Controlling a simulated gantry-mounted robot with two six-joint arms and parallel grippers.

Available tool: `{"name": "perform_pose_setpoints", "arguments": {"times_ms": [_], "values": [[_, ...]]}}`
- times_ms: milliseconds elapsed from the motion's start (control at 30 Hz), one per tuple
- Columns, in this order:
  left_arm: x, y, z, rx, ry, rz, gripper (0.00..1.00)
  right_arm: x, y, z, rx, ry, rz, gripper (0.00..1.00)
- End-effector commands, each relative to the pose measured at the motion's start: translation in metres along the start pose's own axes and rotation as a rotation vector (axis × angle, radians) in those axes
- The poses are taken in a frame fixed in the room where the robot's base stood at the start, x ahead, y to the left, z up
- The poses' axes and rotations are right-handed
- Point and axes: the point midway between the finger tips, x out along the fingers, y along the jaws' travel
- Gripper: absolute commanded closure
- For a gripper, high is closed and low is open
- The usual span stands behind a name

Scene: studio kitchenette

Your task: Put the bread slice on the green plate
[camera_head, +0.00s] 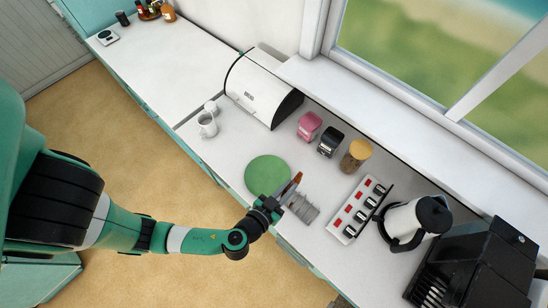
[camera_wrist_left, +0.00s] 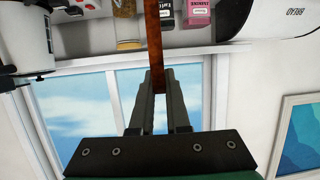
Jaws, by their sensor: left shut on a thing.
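The bread slice (camera_head: 292,184) is brown and seen nearly edge-on in my left gripper (camera_head: 280,198), beside the right edge of the green plate (camera_head: 264,176). The plate is round and lies on the white counter with nothing visible on it. In the left wrist view, the slice (camera_wrist_left: 153,38) stands as a thin brown strip between the two fingers of my left gripper (camera_wrist_left: 158,80), which is shut on it. The head view does not show clearly how high the slice is above the counter. My right gripper is not in view.
A grey wire rack (camera_head: 303,208) stands close to the right of my gripper. A switched power strip (camera_head: 357,210), a kettle (camera_head: 412,219) and a black appliance (camera_head: 480,268) are farther right.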

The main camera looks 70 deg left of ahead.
Motion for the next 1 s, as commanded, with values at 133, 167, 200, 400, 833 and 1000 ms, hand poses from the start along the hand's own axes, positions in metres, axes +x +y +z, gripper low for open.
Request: {"name": "perform_pose_setpoints", "arguments": {"times_ms": [133, 167, 200, 400, 833, 1000], "values": [[0.004, -0.004, 0.008, -0.004, -0.001, -0.004, 1.00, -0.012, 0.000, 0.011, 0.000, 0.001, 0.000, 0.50], [0.006, -0.005, 0.010, -0.005, -0.001, -0.006, 1.00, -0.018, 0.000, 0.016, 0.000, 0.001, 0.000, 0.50], [0.008, -0.008, 0.014, -0.007, -0.002, -0.007, 1.00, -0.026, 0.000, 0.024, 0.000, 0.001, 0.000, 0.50], [0.015, -0.027, 0.024, -0.008, 0.001, -0.009, 1.00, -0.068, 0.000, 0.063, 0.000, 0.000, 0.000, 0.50], [0.037, -0.095, 0.033, -0.004, -0.005, -0.015, 1.00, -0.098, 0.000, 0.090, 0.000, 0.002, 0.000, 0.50], [0.055, -0.120, 0.064, -0.005, -0.005, -0.012, 1.00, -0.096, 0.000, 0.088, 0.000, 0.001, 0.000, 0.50]]}}
